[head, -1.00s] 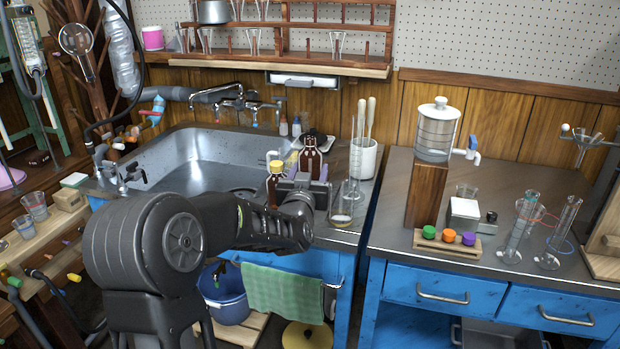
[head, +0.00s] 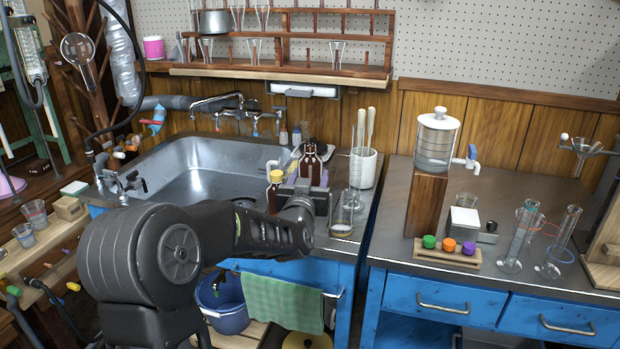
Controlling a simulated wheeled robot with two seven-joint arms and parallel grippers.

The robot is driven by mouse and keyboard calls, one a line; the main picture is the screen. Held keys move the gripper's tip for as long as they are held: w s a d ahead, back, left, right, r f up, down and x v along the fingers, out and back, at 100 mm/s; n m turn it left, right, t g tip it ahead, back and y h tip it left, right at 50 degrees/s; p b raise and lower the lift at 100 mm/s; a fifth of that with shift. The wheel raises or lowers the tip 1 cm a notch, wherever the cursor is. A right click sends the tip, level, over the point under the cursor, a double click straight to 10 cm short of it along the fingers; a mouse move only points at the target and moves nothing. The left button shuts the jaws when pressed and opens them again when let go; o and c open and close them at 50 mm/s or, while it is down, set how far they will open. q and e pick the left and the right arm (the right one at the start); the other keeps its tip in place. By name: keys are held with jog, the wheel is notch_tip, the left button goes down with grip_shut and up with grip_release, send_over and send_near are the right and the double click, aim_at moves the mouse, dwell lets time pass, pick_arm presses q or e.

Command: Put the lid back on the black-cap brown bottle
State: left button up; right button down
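A brown bottle (head: 310,168) with a dark top stands at the counter's edge beside the sink. Its top is too small to tell whether a black lid sits on it. My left gripper (head: 309,180) is at this bottle, with a purple-tipped finger showing on either side. The wrist hides the bottle's lower part, and I cannot tell whether the fingers touch it. A second brown bottle (head: 273,192) with a yellow cap stands just left of the gripper, its base hidden by my arm. I see no loose lid. My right gripper is out of view.
A glass beaker (head: 341,222) and a tall glass cylinder (head: 358,165) stand close to the right of the gripper. A white pot (head: 364,166) with pestles is behind them. The sink (head: 190,175) lies to the left. The right counter holds a dispenser (head: 435,140) on a wooden block.

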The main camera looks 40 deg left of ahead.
pick_arm(q)
grip_shut()
dwell(0.3)
dwell(0.6)
